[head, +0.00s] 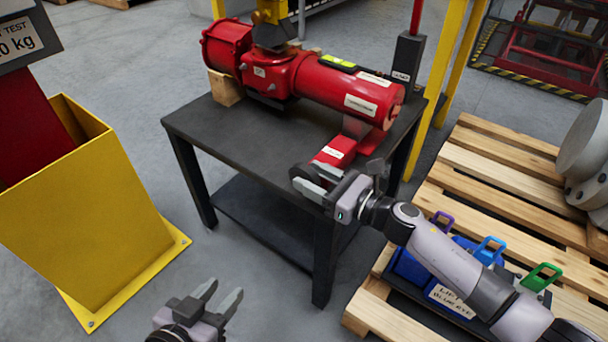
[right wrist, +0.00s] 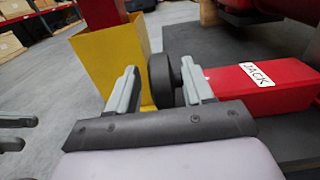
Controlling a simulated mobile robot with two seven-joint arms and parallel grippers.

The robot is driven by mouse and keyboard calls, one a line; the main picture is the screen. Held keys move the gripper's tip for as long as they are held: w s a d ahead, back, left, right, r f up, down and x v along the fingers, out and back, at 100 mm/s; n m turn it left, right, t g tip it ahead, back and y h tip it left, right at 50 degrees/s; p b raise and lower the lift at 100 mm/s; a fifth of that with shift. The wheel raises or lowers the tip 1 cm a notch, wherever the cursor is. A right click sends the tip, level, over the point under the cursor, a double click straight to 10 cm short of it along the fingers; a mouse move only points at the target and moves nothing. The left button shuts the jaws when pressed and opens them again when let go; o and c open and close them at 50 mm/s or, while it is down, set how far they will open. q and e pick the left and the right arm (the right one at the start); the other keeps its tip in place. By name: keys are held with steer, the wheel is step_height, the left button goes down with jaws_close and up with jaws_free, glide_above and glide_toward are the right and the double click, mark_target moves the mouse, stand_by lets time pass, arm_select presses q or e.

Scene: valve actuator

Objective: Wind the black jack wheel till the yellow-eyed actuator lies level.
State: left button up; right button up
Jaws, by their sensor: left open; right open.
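The red actuator (head: 318,82) lies on a black table (head: 225,127), its left part by a wooden block (head: 225,88) and its right end above the red jack (head: 345,143). A yellow piece (head: 270,20) is on its top; whether the actuator lies level I cannot tell. The black jack wheel (head: 304,176) is at the jack's near end, partly hidden by my right gripper (head: 318,182). In the right wrist view the wheel (right wrist: 162,82) shows between the open fingers, close to the right one; contact is unclear. My left gripper (head: 220,297) is open and empty, low over the floor.
A yellow post (head: 450,80) and a black post (head: 405,65) stand behind the table's right side. The floor between bin and table is clear.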

steer(key=shift+x, duration=1.35)
